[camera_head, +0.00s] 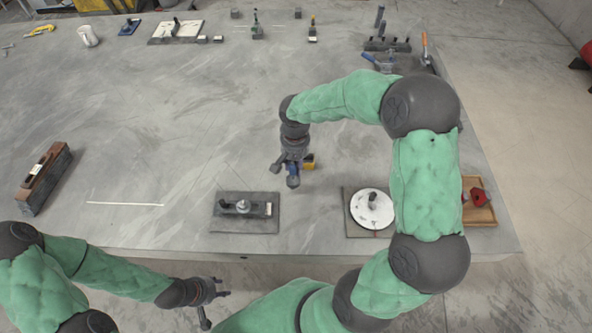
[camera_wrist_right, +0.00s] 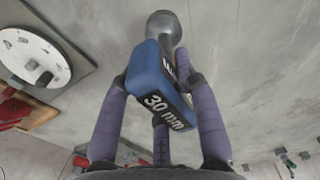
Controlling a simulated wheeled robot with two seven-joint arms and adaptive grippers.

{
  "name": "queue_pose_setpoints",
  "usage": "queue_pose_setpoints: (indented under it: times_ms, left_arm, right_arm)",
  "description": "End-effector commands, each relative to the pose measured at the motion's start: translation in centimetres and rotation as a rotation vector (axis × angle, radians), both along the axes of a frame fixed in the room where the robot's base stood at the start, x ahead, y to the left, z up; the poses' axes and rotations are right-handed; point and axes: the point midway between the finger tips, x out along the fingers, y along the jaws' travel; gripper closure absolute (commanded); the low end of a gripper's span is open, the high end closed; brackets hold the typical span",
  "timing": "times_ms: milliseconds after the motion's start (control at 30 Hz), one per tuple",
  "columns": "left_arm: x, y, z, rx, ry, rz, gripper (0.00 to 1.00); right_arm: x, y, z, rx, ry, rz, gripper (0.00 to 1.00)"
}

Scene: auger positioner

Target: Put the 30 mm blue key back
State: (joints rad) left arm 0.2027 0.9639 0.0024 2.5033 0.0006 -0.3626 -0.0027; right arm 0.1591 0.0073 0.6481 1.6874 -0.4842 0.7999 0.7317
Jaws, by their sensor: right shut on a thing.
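The 30 mm blue key (camera_wrist_right: 158,92) is in my right gripper (camera_wrist_right: 160,100), which is shut on its blue block handle marked "30 mm". The key's grey shank with a rounded end points away from the palm. In the head view my right gripper (camera_head: 293,168) is above the table's middle, with bits of blue showing between its fingers; most of the key is hidden there. My left gripper (camera_head: 218,291) is empty, off the table's front edge, with its fingers spread apart.
A fixture plate (camera_head: 228,222) and a white round dial (camera_head: 362,215) stand near the front edge. A wooden tray (camera_head: 486,214) with a red item is at the right. A tool stand (camera_head: 388,48) is at the back right. The table's middle is mostly clear.

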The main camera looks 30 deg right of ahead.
Motion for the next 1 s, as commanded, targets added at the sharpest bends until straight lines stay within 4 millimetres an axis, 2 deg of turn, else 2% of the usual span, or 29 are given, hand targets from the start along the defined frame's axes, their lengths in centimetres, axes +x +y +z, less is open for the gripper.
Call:
queue_pose_setpoints:
  times_ms: [233,467,867,900,967,1000]
  left_arm:
    - [0.0,0.0,-0.3,0.000,0.000,0.000,0.60]
    - [0.0,0.0,-1.1,0.000,0.000,0.000,0.60]
    - [0.0,0.0,-1.3,0.000,0.000,0.000,0.60]
    - [0.0,0.0,-1.3,0.000,0.000,0.000,0.60]
    - [0.0,0.0,-1.3,0.000,0.000,0.000,0.60]
    - [0.0,0.0,-1.3,0.000,0.000,0.000,0.60]
  right_arm:
    - [0.8,-0.8,-1.1,0.000,-0.002,0.000,1.00]
    - [0.8,-0.9,-4.1,0.000,-0.002,0.000,1.00]
    - [0.8,-0.8,-4.5,-0.001,-0.004,0.000,1.00]
    - [0.8,-0.8,-4.7,-0.001,-0.001,0.001,0.66]
    - [0.8,-0.8,-4.6,-0.001,-0.001,0.001,0.49]
    - [0.8,-0.8,-4.6,-0.001,-0.001,0.001,0.45]
